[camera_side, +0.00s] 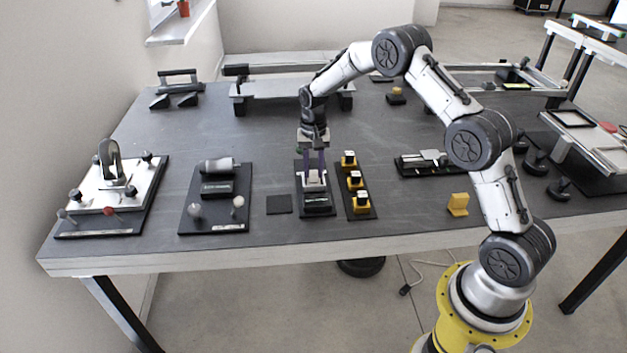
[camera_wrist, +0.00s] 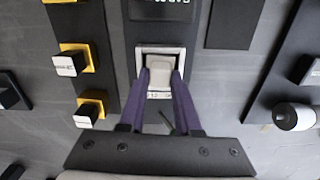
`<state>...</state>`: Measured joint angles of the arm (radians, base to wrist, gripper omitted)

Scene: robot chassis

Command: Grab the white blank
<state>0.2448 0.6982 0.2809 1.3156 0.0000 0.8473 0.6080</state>
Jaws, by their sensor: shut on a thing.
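The white blank (camera_wrist: 160,73) sits between the tips of my gripper's two purple fingers in the wrist view. My gripper (camera_wrist: 161,80) is shut on it. A light square-framed holder (camera_wrist: 142,60) surrounds the blank on a black base plate. In the side view my gripper (camera_side: 314,168) points straight down over this fixture, at the middle of the table. The blank shows there only as a small pale shape (camera_side: 313,180), partly hidden by the fingers. I cannot tell whether it is lifted off the holder's floor.
A black strip with several yellow holders (camera_side: 355,179) carrying white-faced blocks stands close to the right. A flat black square (camera_side: 279,204) lies to the left. Farther left are a plate with a grey cylinder (camera_side: 216,165) and a clamp fixture (camera_side: 110,185). A small yellow block (camera_side: 458,204) stands at right.

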